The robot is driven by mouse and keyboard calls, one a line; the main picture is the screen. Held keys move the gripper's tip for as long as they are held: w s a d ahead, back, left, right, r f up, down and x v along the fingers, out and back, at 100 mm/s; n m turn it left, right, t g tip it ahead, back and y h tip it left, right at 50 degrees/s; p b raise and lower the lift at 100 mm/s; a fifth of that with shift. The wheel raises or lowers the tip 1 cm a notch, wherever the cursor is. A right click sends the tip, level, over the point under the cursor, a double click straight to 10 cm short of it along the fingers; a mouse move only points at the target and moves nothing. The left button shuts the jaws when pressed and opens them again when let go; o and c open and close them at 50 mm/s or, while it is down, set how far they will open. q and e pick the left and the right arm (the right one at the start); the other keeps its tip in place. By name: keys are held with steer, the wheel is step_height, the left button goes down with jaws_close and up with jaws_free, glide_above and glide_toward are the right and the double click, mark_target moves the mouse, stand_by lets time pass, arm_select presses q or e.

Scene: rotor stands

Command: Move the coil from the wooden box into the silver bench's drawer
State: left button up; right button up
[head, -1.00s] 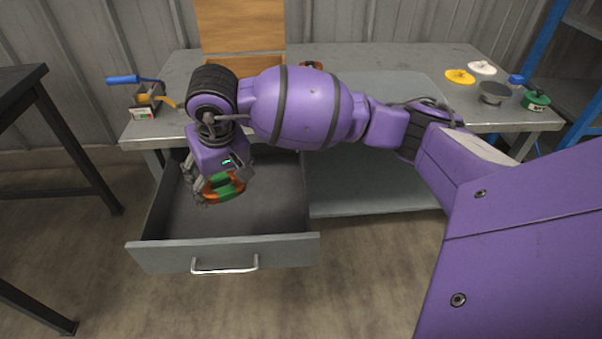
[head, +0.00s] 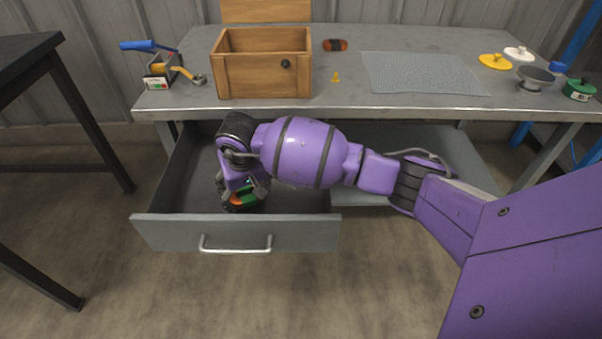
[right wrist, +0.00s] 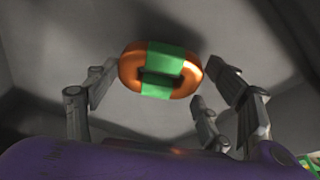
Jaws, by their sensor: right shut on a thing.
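The coil (head: 241,199), an orange ring with a green band, is held in my right gripper (head: 245,194). In the right wrist view the coil (right wrist: 166,58) sits between the fingers of the gripper (right wrist: 158,82). The silver bench's drawer (head: 300,231) is pulled out, and gripper and coil are low inside it, near its front wall. I cannot tell whether the coil touches the drawer floor. The wooden box (head: 262,79) stands on the bench (head: 390,97) with its lid up; its front hides part of its inside. My left gripper is not in view.
Right of the box are an orange-and-black piece (head: 335,45), a small yellow part (head: 335,78) and a grey mat (head: 425,75). A grey bowl (head: 535,78) and a green item (head: 580,89) stand at the right. A blue-handled item (head: 160,75) is left. Drawer floor right of the gripper is clear.

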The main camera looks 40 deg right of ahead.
steer(key=shift+a+f, duration=0.1)
steer(key=shift+f, duration=0.9)
steer(key=shift+w, duration=0.1)
steer(key=shift+r, duration=0.1)
steer(key=shift+f, duration=0.2)
steer(key=o, duration=1.5)
steer(key=shift+c, duration=0.2)
